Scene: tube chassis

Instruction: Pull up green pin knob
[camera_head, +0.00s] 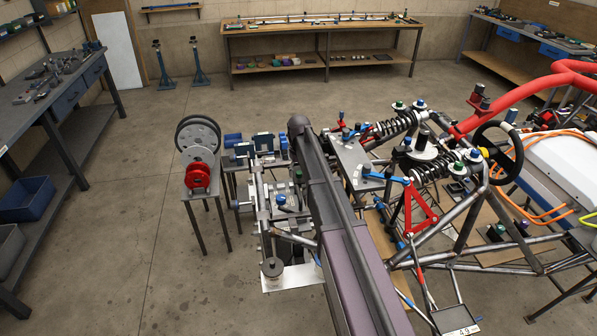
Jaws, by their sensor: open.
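Several green knobs show on and around the tube chassis. A green-based knob (398,105) stands by the upper spring, and a green knob (497,230) lies lower right near the frame tubes. I cannot tell which of them is the pin knob, or whether its pin is seated. My arm runs from the bottom centre up to its joint near the middle; I cannot make out my gripper, which seems hidden or out of frame.
The tube chassis (462,228) has a red tube (480,112), steering wheel (500,150) and red wishbone (420,212) crowding the right. A stand with pulley discs (197,140) is left of my arm. Workbenches (322,27) line the walls; the left floor is clear.

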